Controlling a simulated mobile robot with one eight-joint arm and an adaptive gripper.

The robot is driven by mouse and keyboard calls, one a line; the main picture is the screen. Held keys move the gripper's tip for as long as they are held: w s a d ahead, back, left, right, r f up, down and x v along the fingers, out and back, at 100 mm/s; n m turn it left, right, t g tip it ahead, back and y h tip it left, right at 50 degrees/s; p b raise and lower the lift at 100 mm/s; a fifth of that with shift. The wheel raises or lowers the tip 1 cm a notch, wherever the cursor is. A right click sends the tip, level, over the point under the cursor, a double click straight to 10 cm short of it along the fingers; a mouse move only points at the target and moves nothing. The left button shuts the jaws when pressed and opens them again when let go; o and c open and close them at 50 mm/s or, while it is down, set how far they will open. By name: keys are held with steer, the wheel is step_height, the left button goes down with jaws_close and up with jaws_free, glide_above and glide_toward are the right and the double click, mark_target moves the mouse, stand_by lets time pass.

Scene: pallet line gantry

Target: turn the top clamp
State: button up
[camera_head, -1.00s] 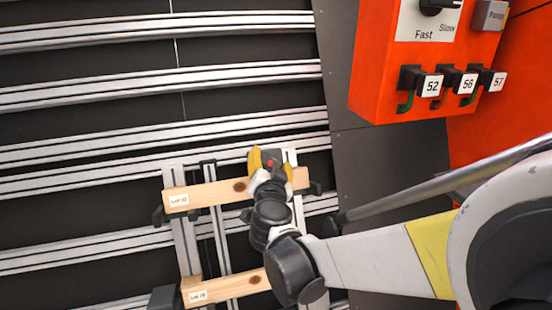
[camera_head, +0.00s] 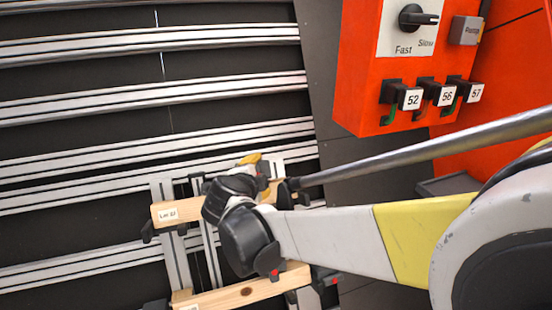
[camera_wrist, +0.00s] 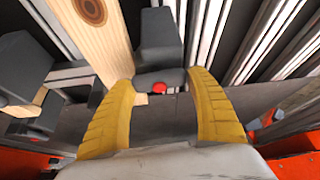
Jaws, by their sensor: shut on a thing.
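The top clamp is a dark grey block with a knob and red button (camera_wrist: 160,84), at the right end of the upper wooden board. It shows closely in the wrist view; in the head view my wrist largely hides it. My gripper (camera_wrist: 163,82) has its two yellow fingers on either side of the clamp's knob and is shut on it. In the head view, one yellow finger of my gripper (camera_head: 252,159) shows above the upper board (camera_head: 178,212), which carries a white label.
A lower wooden board (camera_head: 245,292) lies below, with another red-marked clamp (camera_head: 326,278) at its right end. Pale rails (camera_head: 150,90) cross the dark backing. An orange control box (camera_head: 365,65) with a dial and numbered switches stands upper right. A grey rod (camera_head: 420,148) passes near my arm.

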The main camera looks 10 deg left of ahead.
steer(key=shift+m+g, duration=0.3)
steer(key=shift+m, duration=0.3)
steer(key=o, duration=1.2)
steer(key=v, duration=1.2)
steer(key=shift+a, duration=0.1)
